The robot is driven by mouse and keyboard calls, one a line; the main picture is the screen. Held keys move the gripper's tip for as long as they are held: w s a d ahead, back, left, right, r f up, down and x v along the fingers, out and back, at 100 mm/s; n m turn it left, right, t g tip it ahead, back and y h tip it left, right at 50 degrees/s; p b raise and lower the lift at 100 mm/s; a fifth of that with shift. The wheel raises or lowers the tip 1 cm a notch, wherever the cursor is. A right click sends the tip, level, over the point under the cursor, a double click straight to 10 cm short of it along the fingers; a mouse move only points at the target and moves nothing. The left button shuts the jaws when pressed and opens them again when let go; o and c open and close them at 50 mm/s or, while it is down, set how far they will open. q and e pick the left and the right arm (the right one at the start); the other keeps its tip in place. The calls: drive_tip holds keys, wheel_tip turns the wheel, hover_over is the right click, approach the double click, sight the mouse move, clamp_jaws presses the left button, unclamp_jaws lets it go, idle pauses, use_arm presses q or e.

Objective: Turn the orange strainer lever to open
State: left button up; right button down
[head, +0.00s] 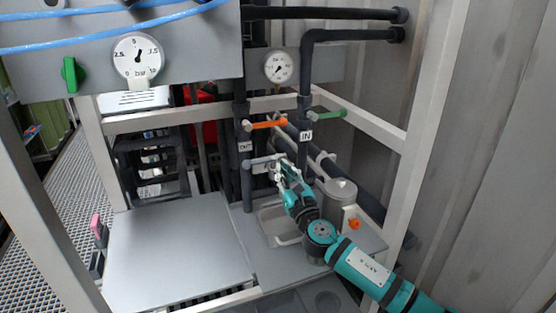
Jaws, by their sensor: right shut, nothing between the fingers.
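An orange lever (268,124) sits on the dark vertical pipe at the left, above a label that reads OUT; it points sideways to the right, across the pipe. My right gripper (276,168) is shut and empty. It shows below the orange lever, close to a grey lever (262,160) on the same pipe; I cannot tell whether they touch. The orange lever is not covered by my arm. My left gripper is not in view.
A green lever (330,114) sits on the pipe labelled IN. A grey vessel (340,193) with a small orange knob (354,224) stands beside my right arm. Pale frame bars (372,132) surround the pipes. A flat grey cover (175,250) lies at the lower left.

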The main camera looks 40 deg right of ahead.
sight(266, 124)
drive_tip(key=x, duration=0.7)
drive_tip(key=shift+w+d, duration=0.1)
drive_tip(key=shift+w, duration=0.3)
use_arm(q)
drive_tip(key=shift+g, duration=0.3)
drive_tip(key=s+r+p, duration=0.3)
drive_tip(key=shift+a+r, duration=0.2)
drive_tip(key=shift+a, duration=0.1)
use_arm(e)
wheel_tip(266, 124, up, 4)
drive_tip(key=shift+w+r, duration=0.1)
drive_tip(key=shift+w, duration=0.05)
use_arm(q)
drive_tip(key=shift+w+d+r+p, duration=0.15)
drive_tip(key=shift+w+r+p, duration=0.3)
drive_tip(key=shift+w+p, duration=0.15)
use_arm(e)
drive_tip(key=shift+d+r+n, duration=0.2)
drive_tip(key=shift+r+n, duration=0.05)
drive_tip(key=shift+n, duration=0.35)
